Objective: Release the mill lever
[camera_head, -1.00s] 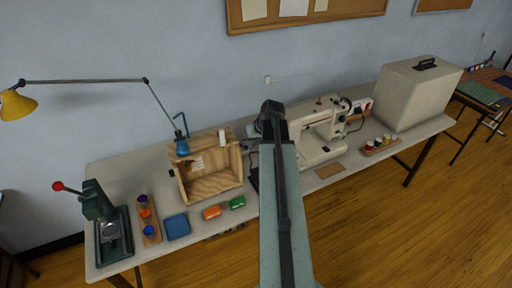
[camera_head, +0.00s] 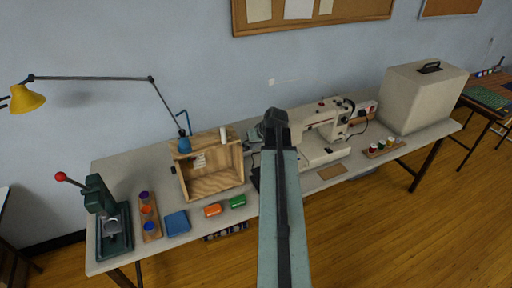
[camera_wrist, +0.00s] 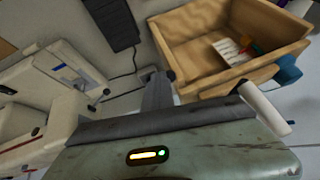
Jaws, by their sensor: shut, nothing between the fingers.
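A green hand press (camera_head: 99,197) stands upright at the table's left end. Its lever ends in a red knob (camera_head: 60,176), raised out to the left. It is the only plain lever I see; I cannot tell whether it is the mill lever. My gripper (camera_head: 274,116) is far to its right, in front of the table's middle, between the wooden box and the sewing machine. It is shut and empty. In the wrist view its dark fingers (camera_wrist: 157,92) point toward the tabletop beside the open wooden box (camera_wrist: 220,40). The press is not in the wrist view.
A yellow lamp (camera_head: 27,98) reaches over the left. The front left floor is open.

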